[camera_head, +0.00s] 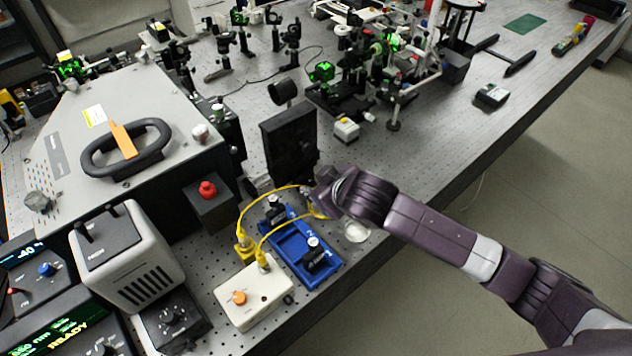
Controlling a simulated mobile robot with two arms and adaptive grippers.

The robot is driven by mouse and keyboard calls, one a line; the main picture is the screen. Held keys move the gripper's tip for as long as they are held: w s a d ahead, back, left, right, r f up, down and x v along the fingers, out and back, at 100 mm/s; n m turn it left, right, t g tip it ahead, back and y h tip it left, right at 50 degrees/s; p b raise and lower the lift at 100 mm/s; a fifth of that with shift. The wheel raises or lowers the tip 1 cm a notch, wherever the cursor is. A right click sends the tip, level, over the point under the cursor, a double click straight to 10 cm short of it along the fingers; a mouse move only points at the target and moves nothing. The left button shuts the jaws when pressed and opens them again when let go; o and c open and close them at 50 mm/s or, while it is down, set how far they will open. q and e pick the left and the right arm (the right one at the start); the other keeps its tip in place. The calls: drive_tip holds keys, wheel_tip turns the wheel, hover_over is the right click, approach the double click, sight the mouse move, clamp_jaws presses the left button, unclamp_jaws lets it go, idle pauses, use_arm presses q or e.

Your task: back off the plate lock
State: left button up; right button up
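A blue plate (291,236) lies on the bench near its front edge. Two black clamps with silver-topped knobs stand on it, a far one (275,208) and a near one (314,250). I cannot tell which part is the plate lock. My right gripper (314,196) is above the plate's far right corner, right of the far clamp. Its fingers are small and partly hidden by the wrist and by yellow cables, so I cannot tell whether they are open or touch anything. My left gripper is out of view.
Yellow cables (268,193) loop from the white box (253,291) toward my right gripper. A small clear dish (356,231) sits right of the plate. A black upright panel (290,144) and a red-button box (209,197) stand behind.

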drive_tip(key=c, duration=0.6)
clamp_jaws()
drive_tip(key=shift+s+a+n+t+h+p, duration=0.2)
drive_tip(key=shift+n+t+h+p, duration=0.15)
drive_tip(key=shift+h+p, duration=0.2)
drive_tip(key=shift+a+f+n+t+h, duration=0.1)
drive_tip(key=shift+f+n+t+h, duration=0.05)
drive_tip(key=shift+n+t+h, duration=0.25)
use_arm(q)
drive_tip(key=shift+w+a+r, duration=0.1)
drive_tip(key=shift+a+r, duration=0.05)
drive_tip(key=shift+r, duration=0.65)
use_arm(e)
drive_tip(key=shift+n+t+h, duration=0.25)
drive_tip(key=shift+t+h, duration=0.1)
drive_tip(key=o, duration=0.6)
unclamp_jaws()
